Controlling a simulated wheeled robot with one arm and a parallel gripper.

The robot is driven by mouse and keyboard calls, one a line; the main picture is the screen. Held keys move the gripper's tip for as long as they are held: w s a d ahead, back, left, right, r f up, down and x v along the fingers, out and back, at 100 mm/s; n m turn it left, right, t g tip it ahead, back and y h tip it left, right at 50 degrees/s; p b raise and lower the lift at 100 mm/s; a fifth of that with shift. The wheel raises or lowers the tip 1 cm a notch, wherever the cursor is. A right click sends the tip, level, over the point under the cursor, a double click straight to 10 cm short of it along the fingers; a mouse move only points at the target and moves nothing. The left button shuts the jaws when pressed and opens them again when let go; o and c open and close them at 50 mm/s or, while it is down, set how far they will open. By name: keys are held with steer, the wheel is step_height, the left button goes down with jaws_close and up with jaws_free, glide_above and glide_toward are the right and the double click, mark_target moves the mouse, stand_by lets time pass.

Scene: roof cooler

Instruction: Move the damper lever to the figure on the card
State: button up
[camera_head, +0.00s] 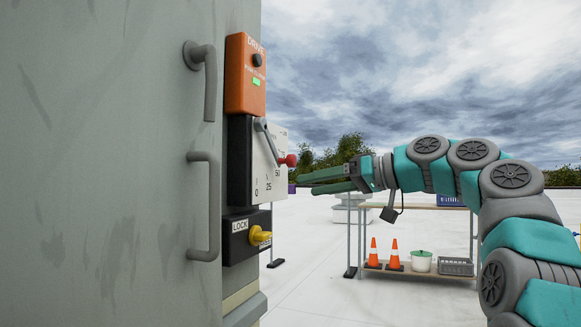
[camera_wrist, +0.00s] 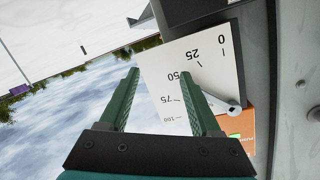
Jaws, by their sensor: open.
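The damper lever (camera_head: 268,142) is a grey arm with a red knob (camera_head: 290,160), mounted at a white scale plate (camera_head: 262,170) marked 0 to 100. It slants down to the right from its pivot; its exact reading is unclear. My gripper (camera_head: 308,185) is open and empty, its green fingers just right of and slightly below the knob. In the wrist view the scale (camera_wrist: 160,95) appears upside down between and beyond the fingers (camera_wrist: 160,73). The lever's pivot end (camera_wrist: 233,108) shows there, but the right finger hides the knob. I see no card with a figure.
An orange drive box (camera_head: 245,75) with a green light is above the scale. A black lock box (camera_head: 238,240) with a yellow knob (camera_head: 259,235) is below. Grey handles (camera_head: 207,205) stick out at left. A shelf (camera_head: 405,208) with cones stands behind my arm.

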mark_target(295, 161)
steer(key=s+d+r+n+y, duration=0.2)
steer(key=s+r+n, duration=0.2)
steer(key=n, duration=0.2)
steer(key=shift+g, duration=0.3)
steer(key=shift+r+x, duration=0.2)
steer(key=shift+x, duration=1.85)
steer(key=shift+r+x, duration=0.2)
steer(key=shift+x, duration=1.85)
steer(key=shift+d, duration=0.1)
jaws_close()
steer(key=shift+w, duration=0.1)
